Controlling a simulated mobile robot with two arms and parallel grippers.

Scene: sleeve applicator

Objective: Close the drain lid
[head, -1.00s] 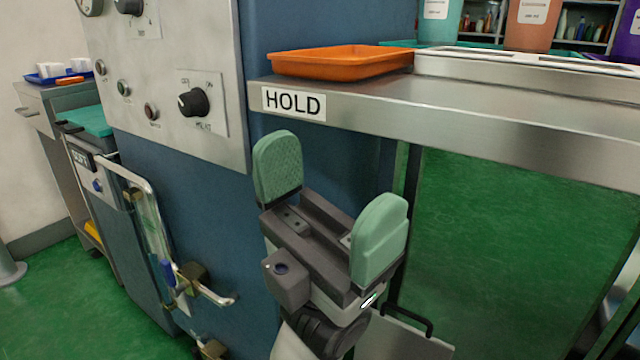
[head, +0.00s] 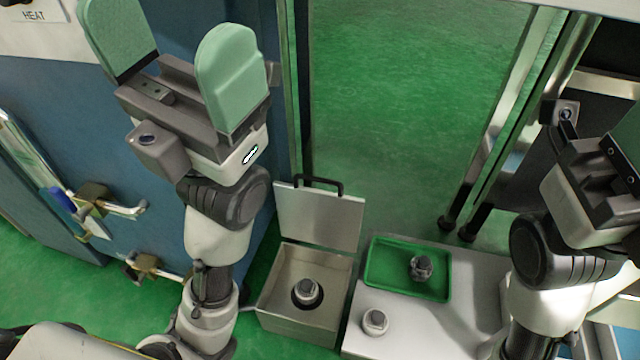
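The drain box (head: 300,325) is a square, pale metal box on the floor at the lower middle. Its flat lid (head: 320,218) stands up open at the back edge, with a black handle (head: 319,182) on its upper edge. A hex-headed fitting (head: 306,291) sits over a dark round hole inside. My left gripper (head: 170,42) is open and empty, with its green pads wide apart, above and to the left of the lid. My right gripper (head: 622,140) is at the right edge, partly cut off; its opening cannot be judged.
A pale bench (head: 425,330) right of the drain box carries a green tray (head: 385,262) with a hex fitting (head: 421,268), and another fitting (head: 375,322) beside the tray. A blue machine (head: 130,245) with pipes and valves stands at left. Green floor (head: 385,110) lies open behind.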

